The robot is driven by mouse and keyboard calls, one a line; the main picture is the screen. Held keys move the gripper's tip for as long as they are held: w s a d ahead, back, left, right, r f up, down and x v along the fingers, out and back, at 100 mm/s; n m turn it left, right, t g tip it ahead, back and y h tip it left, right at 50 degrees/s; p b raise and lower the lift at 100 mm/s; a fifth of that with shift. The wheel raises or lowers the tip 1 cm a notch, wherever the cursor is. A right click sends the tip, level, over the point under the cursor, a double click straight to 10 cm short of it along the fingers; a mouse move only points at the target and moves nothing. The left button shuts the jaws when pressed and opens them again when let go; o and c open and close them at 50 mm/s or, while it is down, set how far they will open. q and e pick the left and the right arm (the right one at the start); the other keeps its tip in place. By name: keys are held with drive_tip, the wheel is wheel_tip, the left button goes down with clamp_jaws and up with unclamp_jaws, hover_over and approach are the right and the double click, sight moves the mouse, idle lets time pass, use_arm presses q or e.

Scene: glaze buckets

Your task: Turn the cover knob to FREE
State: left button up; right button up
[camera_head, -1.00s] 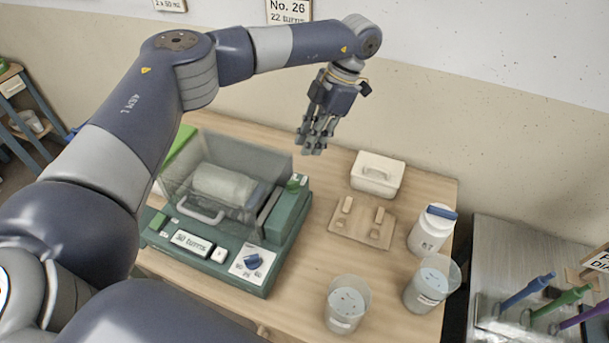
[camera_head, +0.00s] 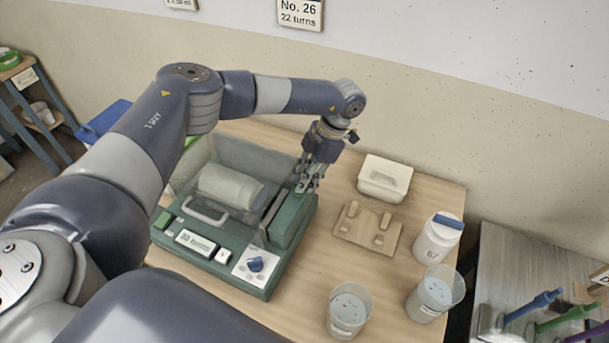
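The green machine (camera_head: 222,262) stands on the wooden table, with a clear cover (camera_head: 235,165) over a pale jar (camera_head: 228,186) lying on its side. A blue knob (camera_head: 255,264) sits on a white plate at its front right. A small green knob showed earlier on top of the machine's right-hand housing (camera_head: 291,222); the fingers now hide most of that spot, and I cannot read any FREE mark. My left gripper (camera_head: 307,186) points down at the top of this housing. Whether its fingers are closed on the knob is unclear. My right gripper is out of view.
Right of the machine are a white lidded box (camera_head: 384,180), a wooden board (camera_head: 352,232) with small pegs, a white jar (camera_head: 436,243) with a blue band and two clear buckets (camera_head: 348,311) (camera_head: 433,293). A metal cart (camera_head: 500,285) stands beyond the table's right edge.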

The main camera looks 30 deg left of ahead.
use_arm(q)
drive_tip(key=shift+s+a+f, duration=0.1)
drive_tip(key=shift+s+f, duration=0.1)
drive_tip(key=shift+f, duration=0.05)
clamp_jaws()
